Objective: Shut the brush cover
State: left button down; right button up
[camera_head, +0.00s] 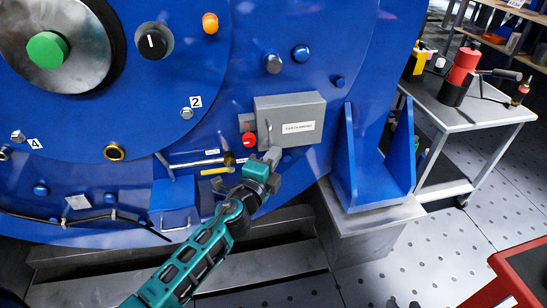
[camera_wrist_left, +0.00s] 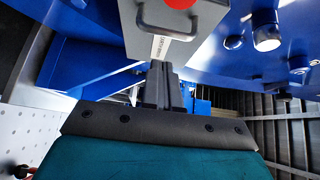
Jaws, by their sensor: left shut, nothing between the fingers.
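A blue box-like panel (camera_head: 173,204) with a bar handle, seemingly the brush cover, sits low on the blue motor housing in the head view. It appears to stand open beside a dark recess on its right, but its hinge is unclear. My left gripper (camera_head: 272,157) is right of it, just below a grey labelled box (camera_head: 290,115). Its fingers also show in the left wrist view (camera_wrist_left: 162,85), together and empty, pointing towards the grey box (camera_wrist_left: 160,12). Whether they touch it is unclear. My right gripper is out of view.
A red knob (camera_head: 249,139) sits at the grey box's left edge. Brass parts (camera_head: 229,159) lie between the panel and my gripper. A blue bracket (camera_head: 377,165) stands on the right, with a tool cart (camera_head: 452,117) beyond it. A dark cable (camera_head: 85,215) runs left.

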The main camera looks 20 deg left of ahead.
pick_arm(q)
jog(key=s, duration=1)
jog(key=shift+s+d, duration=0.15)
jog(key=shift+d, duration=0.05)
jog(key=shift+s, duration=0.1)
